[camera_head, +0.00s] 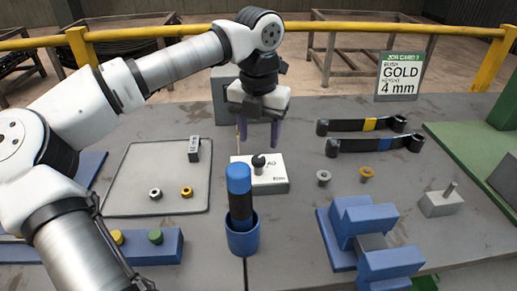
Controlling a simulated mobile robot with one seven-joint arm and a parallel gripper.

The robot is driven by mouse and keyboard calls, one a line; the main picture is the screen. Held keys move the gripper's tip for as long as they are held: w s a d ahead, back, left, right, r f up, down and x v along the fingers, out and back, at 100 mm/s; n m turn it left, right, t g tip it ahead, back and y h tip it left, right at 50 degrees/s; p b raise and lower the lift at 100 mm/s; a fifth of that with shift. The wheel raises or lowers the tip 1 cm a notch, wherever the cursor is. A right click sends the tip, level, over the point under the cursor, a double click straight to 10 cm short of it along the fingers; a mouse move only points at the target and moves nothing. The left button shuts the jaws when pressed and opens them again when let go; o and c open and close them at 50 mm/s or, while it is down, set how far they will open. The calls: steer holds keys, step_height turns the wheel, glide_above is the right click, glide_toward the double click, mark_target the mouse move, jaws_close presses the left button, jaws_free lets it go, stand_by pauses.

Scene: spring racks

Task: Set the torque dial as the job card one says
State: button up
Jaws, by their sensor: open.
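A white block (270,183) with a black round-topped knob (258,161) sits mid-table; its small print is too blurred to read surely, and I cannot tell if it is the torque dial. My gripper (258,140) points down just behind and above this block in the picture, its purple fingers apart and nothing between them. A tool with a blue cap and black body (239,192) stands upright in a blue cup (242,241) in front of the block. Job card one (398,76) stands at the back right. It reads bush GOLD, height 4 mm; no torque figure shows legibly.
Two banded black straps (365,125) and two loose bushes lie right. A blue fixture (370,240) stands front right. My arm covers the left side.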

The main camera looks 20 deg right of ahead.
mark_target(259, 158)
step_height(259, 158, up, 8)
steer(key=shift+r, duration=0.15)
stand_by(0.6)
